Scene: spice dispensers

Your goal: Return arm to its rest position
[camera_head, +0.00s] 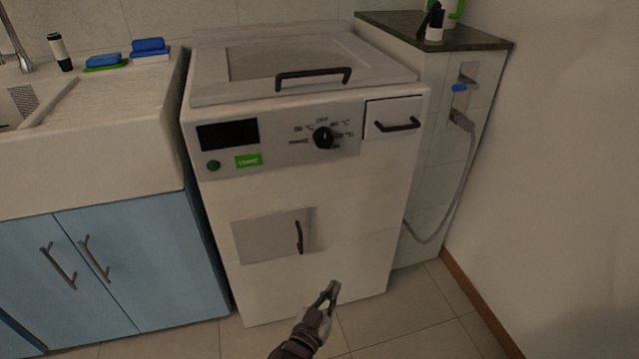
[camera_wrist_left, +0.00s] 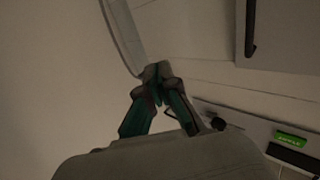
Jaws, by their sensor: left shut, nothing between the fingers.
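My left gripper (camera_head: 334,288) is in the lower middle of the head view, in front of the lower part of a white washing machine (camera_head: 350,200). Its fingers are shut and empty. In the left wrist view the fingertips (camera_wrist_left: 157,70) meet, with teal inner parts behind them. I cannot tell the exact gap between the gripper and the machine's front. My right gripper is in neither view.
The machine's lid (camera_head: 300,60), detergent drawer (camera_head: 393,117) and lower hatch (camera_head: 265,236) look closed; each has a dark handle. A sink (camera_head: 100,165) over blue cabinets (camera_head: 150,260) stands left. A grey hose (camera_head: 462,190) hangs right. Tiled floor (camera_head: 420,310) is clear.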

